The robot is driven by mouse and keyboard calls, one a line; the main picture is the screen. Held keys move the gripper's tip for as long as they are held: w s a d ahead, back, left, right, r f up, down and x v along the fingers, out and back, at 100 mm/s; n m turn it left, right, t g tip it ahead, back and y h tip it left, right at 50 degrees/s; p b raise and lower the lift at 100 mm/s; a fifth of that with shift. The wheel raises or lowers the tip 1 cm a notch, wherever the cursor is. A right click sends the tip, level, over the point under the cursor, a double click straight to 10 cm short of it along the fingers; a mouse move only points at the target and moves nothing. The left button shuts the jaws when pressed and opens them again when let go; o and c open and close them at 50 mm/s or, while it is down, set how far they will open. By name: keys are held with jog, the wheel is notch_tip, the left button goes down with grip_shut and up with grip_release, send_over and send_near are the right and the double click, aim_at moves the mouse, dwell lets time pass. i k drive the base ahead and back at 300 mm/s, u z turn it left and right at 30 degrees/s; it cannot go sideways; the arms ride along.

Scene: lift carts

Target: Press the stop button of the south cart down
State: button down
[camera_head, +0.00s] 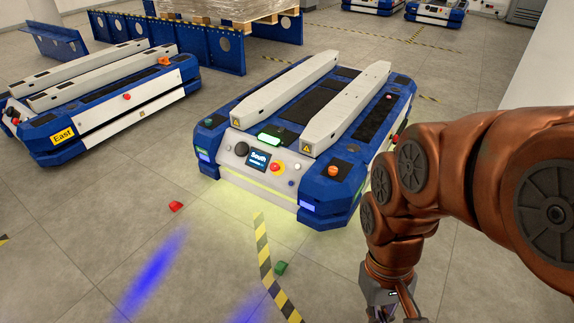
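The south cart (232,168) stands in the middle of the view, blue and white, with a small screen reading "South" (258,160) on its front panel. A red stop button (277,168) on a yellow surround sits just right of that screen and is unobstructed. I cannot tell from this view how far it is pressed. My gripper (397,310) hangs at the bottom edge, right of and nearer than the cart's front, apart from the button. Its fingertips are cut off by the frame, so its opening is unclear.
The cart "East" (62,137) stands at the left. A red piece (176,206) and a green piece (281,267) lie on the floor, the green one beside yellow-black tape (264,262). A blue stand with a loaded pallet (222,22) is behind. Floor before the cart is mostly clear.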

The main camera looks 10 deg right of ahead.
aim_at(274, 167)
jog(key=z, duration=1.15)
jog(key=i, duration=0.5)
jog(key=u, duration=2.9)
